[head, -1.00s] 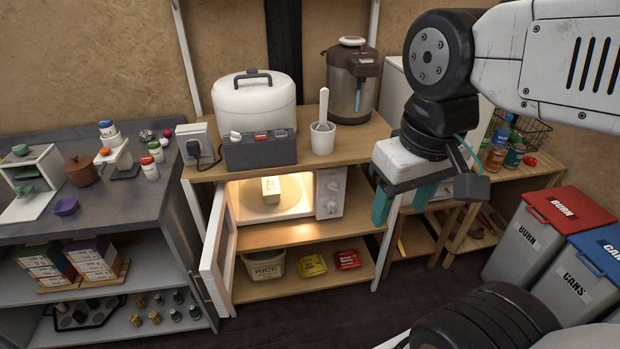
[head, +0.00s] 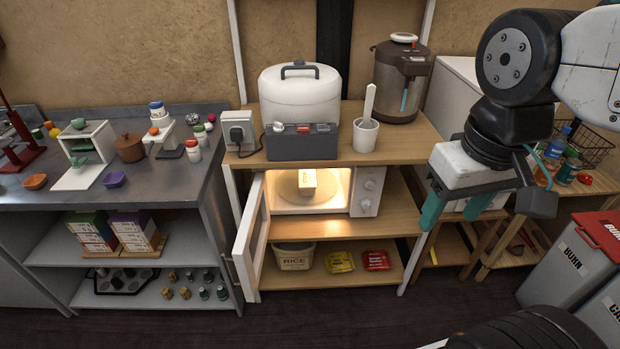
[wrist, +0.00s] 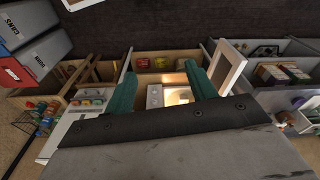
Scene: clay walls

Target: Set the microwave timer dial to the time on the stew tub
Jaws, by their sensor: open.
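The white microwave (head: 366,192) sits on the middle shelf of the wooden rack, its door (head: 250,236) swung open to the left and its inside lit. Two round dials show on its right panel, the upper dial (head: 370,185) and the lower dial (head: 366,205); their settings are too small to read. A small pale tub (head: 307,183) stands on the turntable inside; I cannot read any time on it. My gripper (head: 452,212) is open and empty, right of the microwave and apart from it. In the wrist view the microwave panel (wrist: 155,96) shows between the teal fingers.
A rice cooker (head: 300,87), grey box (head: 301,143), white cup (head: 365,135) and dispenser (head: 401,78) stand on the rack top. A rice bin (head: 294,258) and packets are below. The steel counter (head: 40,195) is at left, bins (head: 570,262) at right. Open floor lies in front.

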